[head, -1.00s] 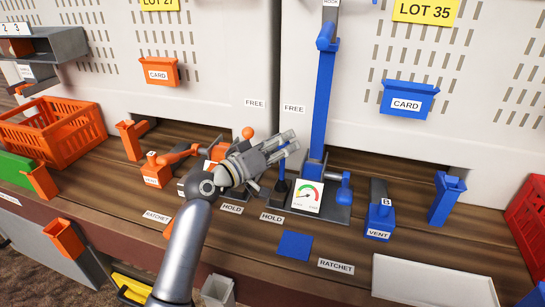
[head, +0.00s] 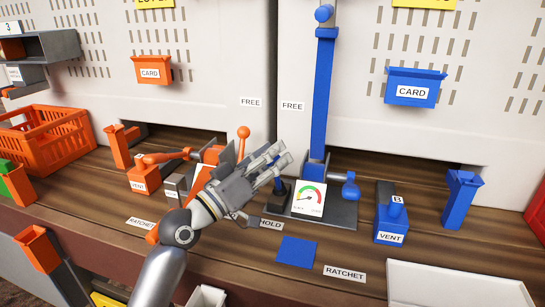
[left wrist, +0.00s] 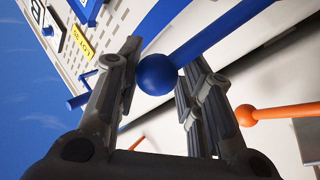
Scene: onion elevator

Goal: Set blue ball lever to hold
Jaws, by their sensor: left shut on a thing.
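The blue ball (left wrist: 157,73) of the lever sits between the two fingers of my left gripper (head: 277,164) in the left wrist view. The gripper is shut on it, and a blue rod (left wrist: 215,32) runs from it to the upper right. A HOLD label (head: 271,224) lies in front of the lever. A FREE label (head: 292,106) is on the wall behind. My right gripper is not in view.
An orange ball lever (head: 243,132) stands close behind and left of the gripper; its ball also shows in the left wrist view (left wrist: 245,115). The blue column (head: 323,95), blue crank knob (head: 350,186) and blue vent box (head: 391,228) stand to the right. A blue pad (head: 297,251) lies in front.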

